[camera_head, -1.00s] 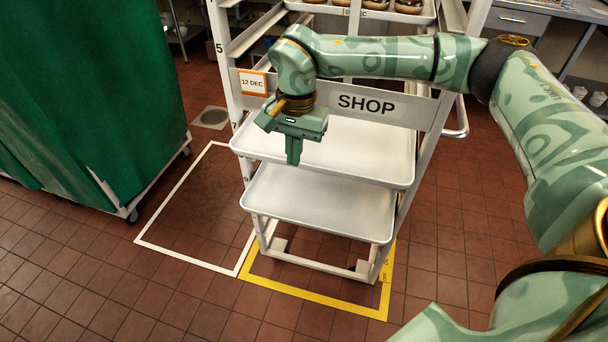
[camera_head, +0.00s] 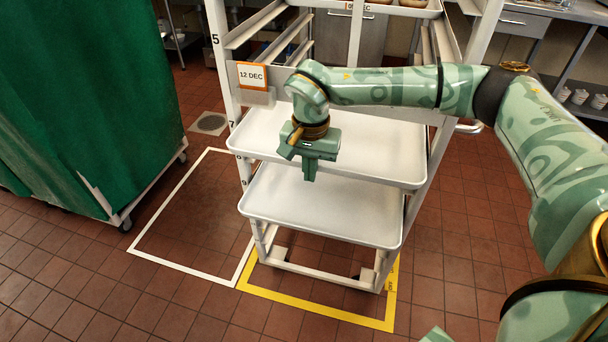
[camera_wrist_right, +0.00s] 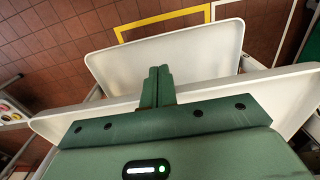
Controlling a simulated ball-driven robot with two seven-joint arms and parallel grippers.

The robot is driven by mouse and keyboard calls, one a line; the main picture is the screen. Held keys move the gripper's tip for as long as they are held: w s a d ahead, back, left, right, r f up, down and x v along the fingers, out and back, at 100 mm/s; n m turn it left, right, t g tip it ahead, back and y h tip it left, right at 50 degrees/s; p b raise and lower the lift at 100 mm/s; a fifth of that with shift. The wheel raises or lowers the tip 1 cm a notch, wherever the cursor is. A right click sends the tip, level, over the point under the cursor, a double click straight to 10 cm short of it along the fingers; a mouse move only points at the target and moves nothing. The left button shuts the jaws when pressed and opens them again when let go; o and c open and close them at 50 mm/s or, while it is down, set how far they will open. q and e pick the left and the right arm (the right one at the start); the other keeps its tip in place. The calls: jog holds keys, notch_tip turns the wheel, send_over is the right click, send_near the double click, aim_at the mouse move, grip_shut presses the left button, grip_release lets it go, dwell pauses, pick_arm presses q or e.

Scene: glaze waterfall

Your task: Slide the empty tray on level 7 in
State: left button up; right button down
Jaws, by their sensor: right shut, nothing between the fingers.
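The empty white tray on level 7 (camera_head: 390,152) is the upper of two bare trays low in the rack and sticks out at the front. It is also the nearer tray in the right wrist view (camera_wrist_right: 285,98). The empty lower tray (camera_head: 325,215) sits beneath it and also shows in the wrist view (camera_wrist_right: 185,58). My right gripper (camera_head: 310,178) is shut and empty, pointing down at the front rim of the level 7 tray. My left gripper is not in view.
The white rack (camera_head: 222,75) carries a "12 DEC" card (camera_head: 252,76) and stands in a yellow floor outline (camera_head: 300,309). A green covered cart (camera_head: 90,110) stands at left. White-outlined floor (camera_head: 185,215) between them is clear. Counters stand at the back right.

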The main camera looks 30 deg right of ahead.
jog(key=shift+w+d+r, duration=0.1)
jog(key=shift+w+d, duration=0.1)
jog(key=shift+d, duration=0.05)
jog(key=shift+w+d, duration=0.1)
jog(key=shift+w+d+r+p, duration=0.15)
jog(key=shift+w+d+p, duration=0.35)
jog(key=shift+w+d, duration=0.6)
jog(key=shift+d, duration=0.15)
jog(key=shift+f, duration=0.2)
